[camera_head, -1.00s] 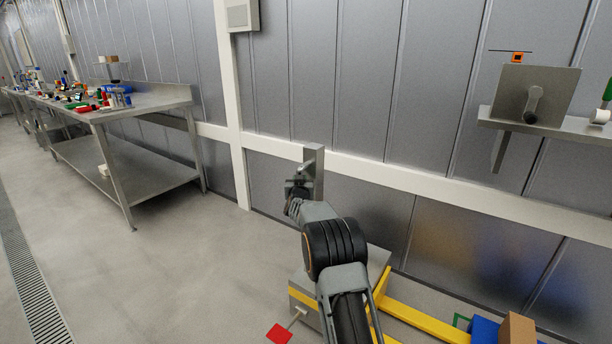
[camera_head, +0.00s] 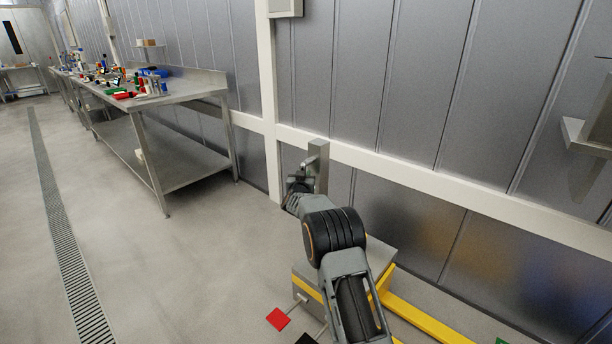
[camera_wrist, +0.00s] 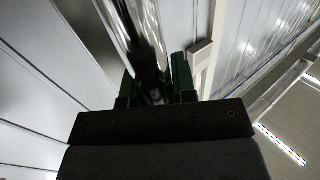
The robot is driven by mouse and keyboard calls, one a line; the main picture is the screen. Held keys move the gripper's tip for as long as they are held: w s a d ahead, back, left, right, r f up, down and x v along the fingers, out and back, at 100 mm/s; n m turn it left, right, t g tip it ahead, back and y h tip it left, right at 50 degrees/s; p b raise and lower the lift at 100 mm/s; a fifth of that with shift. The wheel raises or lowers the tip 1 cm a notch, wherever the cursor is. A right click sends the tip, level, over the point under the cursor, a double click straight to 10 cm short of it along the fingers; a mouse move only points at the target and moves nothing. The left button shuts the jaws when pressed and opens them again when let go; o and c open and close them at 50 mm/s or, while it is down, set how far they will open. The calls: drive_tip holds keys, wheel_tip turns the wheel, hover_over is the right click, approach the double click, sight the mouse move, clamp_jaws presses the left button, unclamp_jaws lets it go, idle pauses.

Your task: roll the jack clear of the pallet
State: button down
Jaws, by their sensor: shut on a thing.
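The jack has a grey body (camera_head: 370,256) with yellow edging, low in front of me in the head view. One yellow fork (camera_head: 430,319) reaches to the lower right. An upright grey post (camera_head: 319,168) rises above the body. My gripper (camera_head: 300,184) is at the top of this post, shut on the jack's handle. In the wrist view a shiny metal bar (camera_wrist: 138,35) runs between the green fingers (camera_wrist: 155,88). My arm hides part of the jack. I cannot make out the pallet.
A steel workbench (camera_head: 180,97) with several small items stands left, along the panelled wall. A wall shelf (camera_head: 590,137) is at the right. Open floor (camera_head: 120,240) lies to the left, with a drain grate (camera_head: 62,230). A red plate (camera_head: 278,319) sits low beside the jack.

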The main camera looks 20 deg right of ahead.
drive_tip(key=shift+a, duration=0.1)
drive_tip(key=c, duration=0.9)
unclamp_jaws()
drive_tip(key=shift+s, duration=0.1)
drive_tip(key=v, duration=1.3)
drive_tip(key=shift+s+a+p, duration=0.15)
drive_tip(key=shift+s+p, duration=0.15)
drive_tip(key=shift+p, duration=0.1)
